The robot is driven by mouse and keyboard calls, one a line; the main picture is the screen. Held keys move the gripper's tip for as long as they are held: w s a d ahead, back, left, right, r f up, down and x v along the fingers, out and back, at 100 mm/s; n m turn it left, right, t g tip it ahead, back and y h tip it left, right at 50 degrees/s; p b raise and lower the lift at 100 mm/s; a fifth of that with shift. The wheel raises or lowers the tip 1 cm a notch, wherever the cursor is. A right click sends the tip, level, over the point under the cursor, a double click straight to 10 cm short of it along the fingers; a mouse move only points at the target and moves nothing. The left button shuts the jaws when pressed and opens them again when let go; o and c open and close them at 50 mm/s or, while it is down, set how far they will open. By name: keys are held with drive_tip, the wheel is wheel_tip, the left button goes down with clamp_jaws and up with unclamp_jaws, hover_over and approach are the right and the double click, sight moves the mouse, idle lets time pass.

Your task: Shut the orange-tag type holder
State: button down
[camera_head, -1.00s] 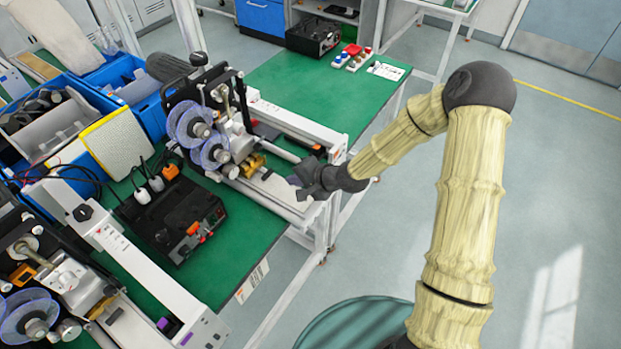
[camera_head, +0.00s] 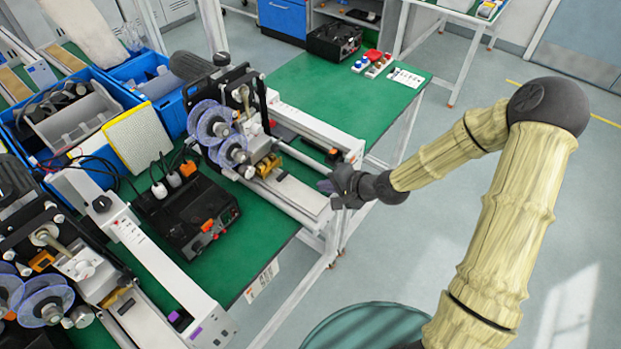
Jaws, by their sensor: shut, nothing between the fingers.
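Two coder machines with clear film reels stand on the green bench. The far coder (camera_head: 240,120) has a brass-coloured part (camera_head: 268,166) low on its front, above a white bed. The near coder (camera_head: 75,268) is at the lower left and has an orange piece (camera_head: 42,261) on it and a similar brass-coloured part (camera_head: 115,296). I cannot tell which part is the orange-tag type holder, nor whether it stands open. My gripper (camera_head: 330,187) is shut and empty, by the right end of the far coder's white bed, apart from the brass-coloured part. Contact with the bed is unclear.
A black control box (camera_head: 190,215) with an orange switch sits between the coders. Blue bins (camera_head: 165,95) crowd the back left. Open floor (camera_head: 480,230) lies to the right.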

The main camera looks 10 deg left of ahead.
drive_tip(key=shift+d+f, duration=0.2)
drive_tip(key=shift+f, duration=0.4)
drive_tip(key=shift+w+a+f, duration=0.15)
drive_tip(key=shift+a+f, duration=0.1)
drive_tip(key=p+x, duration=0.2)
drive_tip(key=x, duration=0.7)
drive_tip(key=shift+a, duration=0.15)
drive_tip(key=shift+w+a+r+p, duration=0.15)
drive_tip(key=shift+w+a+p, duration=0.25)
drive_tip(key=shift+a, duration=0.15)
drive_tip(key=shift+w+a+r+p, duration=0.2)
drive_tip(key=shift+w+a+p, duration=0.15)
drive_tip(key=shift+a, duration=0.2)
drive_tip(key=shift+w+a, duration=0.25)
drive_tip(key=shift+a, duration=0.3)
drive_tip(key=shift+w, duration=0.1)
